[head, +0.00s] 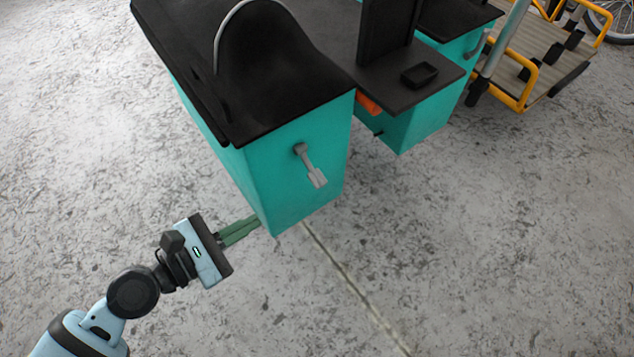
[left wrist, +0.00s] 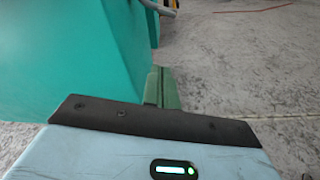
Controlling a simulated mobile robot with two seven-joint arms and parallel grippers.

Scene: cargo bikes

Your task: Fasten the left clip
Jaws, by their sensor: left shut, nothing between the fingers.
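A grey clip (head: 312,168) hangs on the near end face of the left teal box (head: 290,185), below its black cover (head: 230,110). It slants down to the right, with a wider flat end. My left gripper (head: 256,223) is shut and empty, at the lower left corner of that box, left of and lower than the clip. In the left wrist view its green fingers (left wrist: 161,88) show beside the teal wall (left wrist: 70,60). I cannot tell whether the fingertips touch the box. A grey bar (left wrist: 160,8) shows at the top of that view. My right gripper is not in view.
A cargo bike with a yellow frame (head: 515,103) is at the upper right. The grey floor in front is clear.

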